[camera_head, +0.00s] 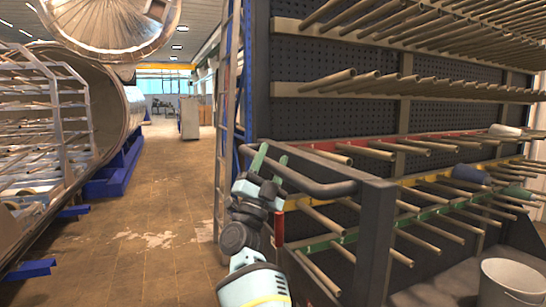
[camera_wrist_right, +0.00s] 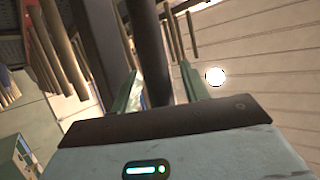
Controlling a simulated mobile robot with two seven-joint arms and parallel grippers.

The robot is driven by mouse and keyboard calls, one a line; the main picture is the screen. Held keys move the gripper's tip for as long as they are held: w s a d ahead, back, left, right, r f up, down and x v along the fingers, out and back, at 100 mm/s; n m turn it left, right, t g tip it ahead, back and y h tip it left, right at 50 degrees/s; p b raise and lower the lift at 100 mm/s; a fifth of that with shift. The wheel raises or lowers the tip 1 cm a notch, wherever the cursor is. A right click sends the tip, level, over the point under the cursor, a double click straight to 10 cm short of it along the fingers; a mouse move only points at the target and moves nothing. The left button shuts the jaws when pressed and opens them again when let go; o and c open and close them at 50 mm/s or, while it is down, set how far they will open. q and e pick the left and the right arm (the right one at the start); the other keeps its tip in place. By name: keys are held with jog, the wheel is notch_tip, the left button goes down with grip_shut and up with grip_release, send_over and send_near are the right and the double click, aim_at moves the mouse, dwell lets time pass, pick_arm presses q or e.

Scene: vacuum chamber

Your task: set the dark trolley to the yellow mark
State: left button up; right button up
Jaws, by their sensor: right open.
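The dark trolley (camera_head: 372,235) stands at the lower right in the head view, in front of the pegged rack. Its curved push handle (camera_head: 318,187) reaches left toward my right gripper (camera_head: 272,153). The gripper is open, with its green fingers at the handle's left end. In the right wrist view, a dark bar (camera_wrist_right: 150,45), seemingly the handle, runs between the open fingers of the gripper (camera_wrist_right: 160,70). I cannot tell whether they touch it. I see no yellow mark on the floor; a yellow strip (camera_head: 430,179) runs along the rack. My left gripper is out of view.
A white bucket (camera_head: 510,283) is at the lower right. The tall rack (camera_head: 340,110) with rows of pegs fills the right side. A ladder (camera_head: 226,120) leans at its left end. The open chamber (camera_head: 55,130) stands left on blue supports (camera_head: 115,178). The brown floor (camera_head: 160,215) between is clear.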

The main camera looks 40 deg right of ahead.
jog(key=shift+w+d+r, duration=0.1)
jog(key=shift+d+r, duration=0.1)
jog(key=shift+d, duration=0.05)
grip_shut()
dwell(0.3)
